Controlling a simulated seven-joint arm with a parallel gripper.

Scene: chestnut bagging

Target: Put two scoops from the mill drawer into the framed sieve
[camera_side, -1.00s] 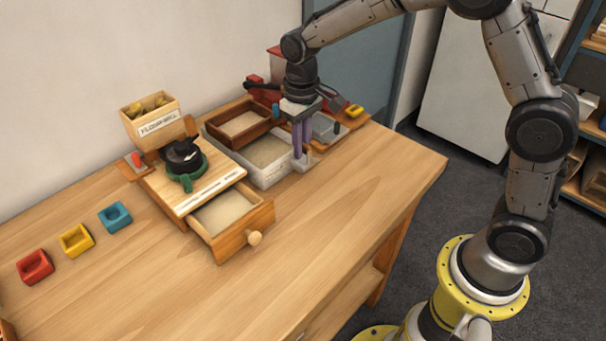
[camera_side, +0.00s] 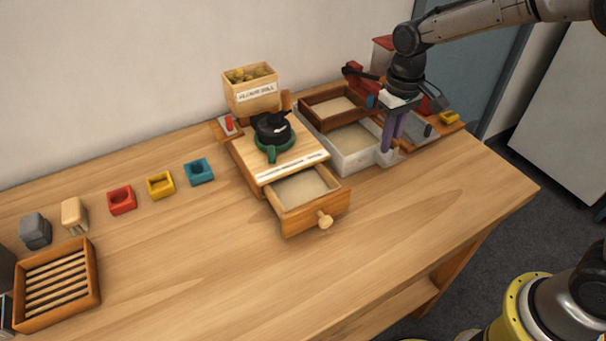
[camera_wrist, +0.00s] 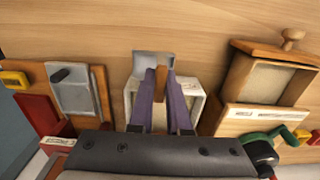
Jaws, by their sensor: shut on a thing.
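My gripper (camera_side: 391,138) is shut on the wooden handle (camera_wrist: 161,84) of a scoop, between its purple fingers. The pale grey scoop (camera_wrist: 153,63) hangs at the front right corner of the white bin (camera_side: 361,168); it is too small to tell what it holds. The mill drawer (camera_side: 325,208) is pulled out, with pale meal (camera_side: 302,187) in it and a round knob in front. The wood-framed sieve (camera_side: 318,126) sits over the back of the white bin, left of my gripper; its inside looks beige. My gripper hides part of the bin in the wrist view.
The mill (camera_side: 279,150) with a green crank stands left of the bin, its hopper (camera_side: 252,91) above. A grey pan on a board (camera_wrist: 75,95) is on the bin's other side. Coloured blocks and a slatted wooden tray (camera_side: 95,292) lie left. The front table is clear.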

